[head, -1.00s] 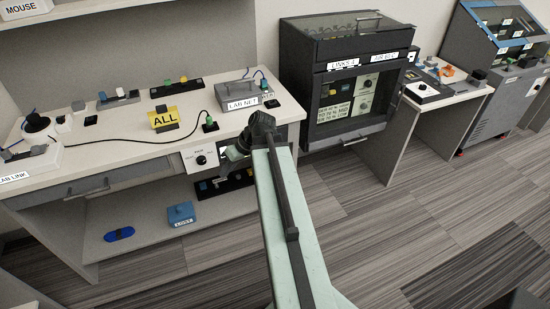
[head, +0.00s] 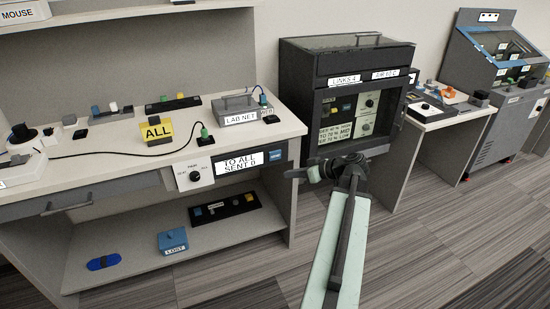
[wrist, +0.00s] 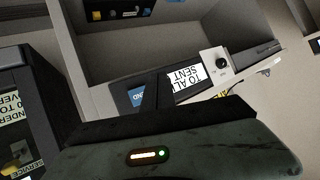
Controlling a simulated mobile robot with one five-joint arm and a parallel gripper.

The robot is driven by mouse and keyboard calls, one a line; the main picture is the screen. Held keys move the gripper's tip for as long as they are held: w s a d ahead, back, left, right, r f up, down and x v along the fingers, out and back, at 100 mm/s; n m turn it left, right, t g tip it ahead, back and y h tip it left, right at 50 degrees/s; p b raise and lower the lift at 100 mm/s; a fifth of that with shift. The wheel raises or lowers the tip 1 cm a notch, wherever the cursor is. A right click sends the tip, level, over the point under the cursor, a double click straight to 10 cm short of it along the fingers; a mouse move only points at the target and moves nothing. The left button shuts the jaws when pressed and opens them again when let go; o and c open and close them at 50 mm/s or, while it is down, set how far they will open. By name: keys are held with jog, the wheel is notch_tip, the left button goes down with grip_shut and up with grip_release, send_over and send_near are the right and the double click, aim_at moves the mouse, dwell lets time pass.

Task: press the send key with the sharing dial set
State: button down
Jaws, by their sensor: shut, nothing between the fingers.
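The blue send key (head: 274,157) sits at the right end of the desk's front panel; in the wrist view it shows upside down (wrist: 137,97), partly behind my gripper. Left of it a white display (head: 238,162) reads "TO ALL SENT 0". The sharing dial (head: 195,177), a black knob on a white plate, is farther left; it also shows in the wrist view (wrist: 222,64). My gripper (head: 303,173) is shut and empty, in front of and to the right of the send key, apart from it in the head view. Its dark fingers (wrist: 152,97) point towards the panel.
A yellow "ALL" sign (head: 156,131) and the "LAB NET" box (head: 239,110) stand on the desk. The lower shelf holds a blue "LOST" box (head: 172,241) and a black strip (head: 225,208). A dark glass-fronted cabinet (head: 345,55) stands just right. Striped floor is open in front.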

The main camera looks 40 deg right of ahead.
send_near(272, 160)
jog(key=w+a+f, duration=0.2)
jog(key=w+f, duration=0.1)
jog(key=shift+w+r, duration=0.2)
jog(key=shift+w, duration=0.1)
dwell(1.8)
jog(key=shift+w+d, duration=0.2)
jog(key=shift+w, duration=0.15)
jog(key=shift+w+d, duration=0.15)
jog(key=shift+w, duration=0.25)
dwell(0.5)
dwell(0.3)
jog(key=shift+s+a, duration=0.3)
jog(key=shift+s, duration=0.5)
jog(key=shift+s+a, duration=0.35)
jog(key=shift+s, duration=0.4)
jog(key=shift+s+a, duration=0.3)
jog(key=shift+s, duration=0.45)
jog(key=shift+s+a, duration=0.35)
jog(key=shift+s, duration=0.45)
